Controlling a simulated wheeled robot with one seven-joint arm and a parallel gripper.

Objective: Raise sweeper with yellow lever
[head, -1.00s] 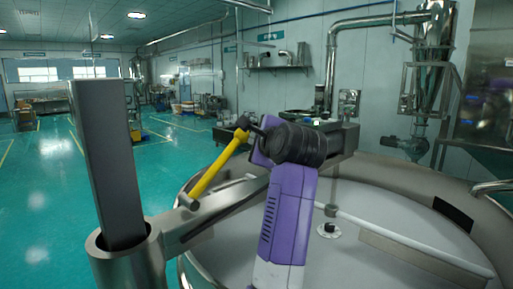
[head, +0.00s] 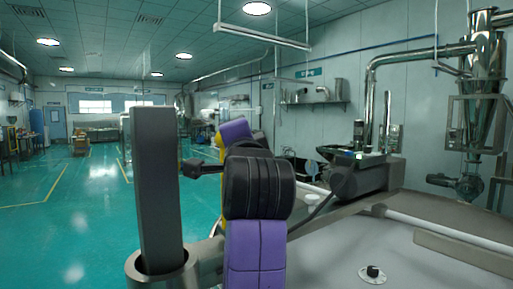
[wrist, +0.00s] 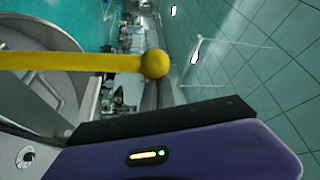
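The yellow lever (wrist: 75,62) crosses the left of the wrist view and ends in a yellow ball (wrist: 155,63). In the head view only bits of yellow (head: 208,131) show behind my purple and black arm. In the wrist view my purple wrist housing and a black bar along its edge lie beneath the lever, with a gap between them and the ball.
A dark grey post (head: 157,190) stands in a metal socket (head: 160,268) at the left. A metal beam (head: 370,178) runs behind my arm over the vat (head: 335,255). Pipes and a cyclone unit (head: 485,65) stand at the right. Green floor (head: 75,225) is open at the left.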

